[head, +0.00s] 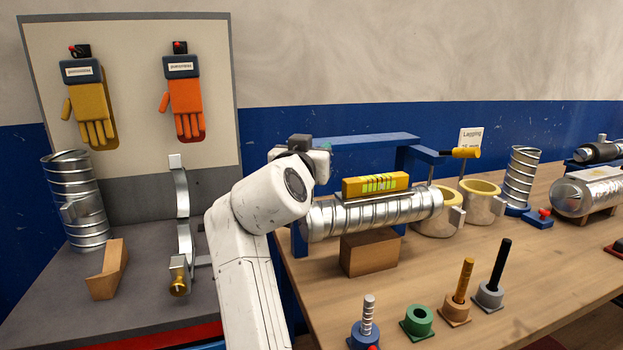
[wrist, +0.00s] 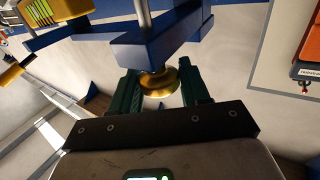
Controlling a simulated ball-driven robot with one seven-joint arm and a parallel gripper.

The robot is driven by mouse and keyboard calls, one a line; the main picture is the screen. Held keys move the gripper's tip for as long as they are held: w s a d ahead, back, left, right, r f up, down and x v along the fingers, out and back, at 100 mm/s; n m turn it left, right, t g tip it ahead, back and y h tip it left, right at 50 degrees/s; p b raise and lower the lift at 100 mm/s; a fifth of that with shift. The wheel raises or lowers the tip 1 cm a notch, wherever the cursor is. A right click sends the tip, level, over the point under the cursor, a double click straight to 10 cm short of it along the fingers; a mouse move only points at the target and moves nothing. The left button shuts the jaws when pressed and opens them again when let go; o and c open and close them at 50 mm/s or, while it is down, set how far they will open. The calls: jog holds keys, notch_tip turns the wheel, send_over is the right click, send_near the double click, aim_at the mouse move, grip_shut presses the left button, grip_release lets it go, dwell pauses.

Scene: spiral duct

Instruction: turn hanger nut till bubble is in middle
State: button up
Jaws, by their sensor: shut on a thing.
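The spiral duct (head: 370,213) hangs at a blue frame (head: 365,140) above the bench. A yellow level (head: 360,187) lies along its top, with a bright green vial (head: 379,183); the bubble is too small to place for sure. In the wrist view, the brass hanger nut (wrist: 158,83) sits under a blue bracket arm (wrist: 150,45) on a grey rod (wrist: 144,15). My gripper (wrist: 160,86) is shut on the nut, with a dark green finger on either side. In the head view, my arm hides the nut and the fingers. The level (wrist: 47,12) also shows at the wrist view's top left.
A wooden block (head: 370,252) stands under the duct. Lagging rings (head: 480,203) and a duct piece (head: 521,177) stand to its right. Several pegs and collars, one green (head: 418,320), stand along the bench front. A glove board (head: 130,90) rises at left.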

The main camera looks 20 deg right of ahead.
jog(key=shift+f+m+g+h+b, duration=0.1)
jog(key=shift+m+g+h+b, duration=1.75)
jog(key=shift+h, duration=0.35)
jog(key=o, duration=1)
jog(key=v, duration=1)
jog(key=shift+s+a+b, duration=0.15)
jog(key=shift+a+b, duration=0.2)
